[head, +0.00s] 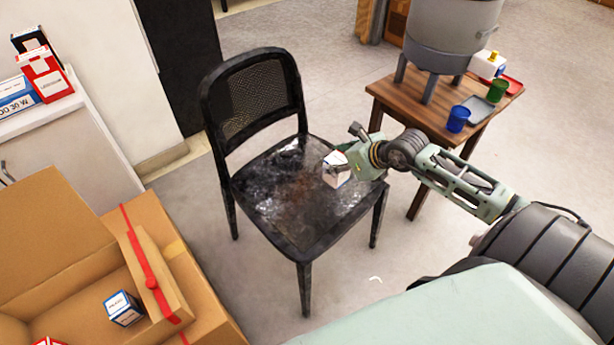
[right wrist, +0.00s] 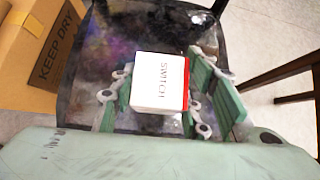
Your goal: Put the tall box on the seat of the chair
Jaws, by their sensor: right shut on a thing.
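The black chair (head: 258,125) stands in the middle of the head view, with its worn, dark seat (head: 285,205) facing up. My right gripper (head: 350,160) comes in from the right and is shut on a small white box (head: 336,172) at the seat's right part. In the right wrist view the box (right wrist: 158,82) sits between the two green fingers, with "SWITCH" on its white face and a red side. The dark seat shows behind it. I cannot tell whether the box touches the seat. My left gripper is not in view.
An open cardboard box (head: 185,270) at lower left holds a blue-and-white box (head: 123,308). A white cabinet (head: 75,140) at left carries red, black and blue boxes. A wooden table (head: 420,105) at right holds a grey pot (head: 450,30) and cups. The seat's left and front are clear.

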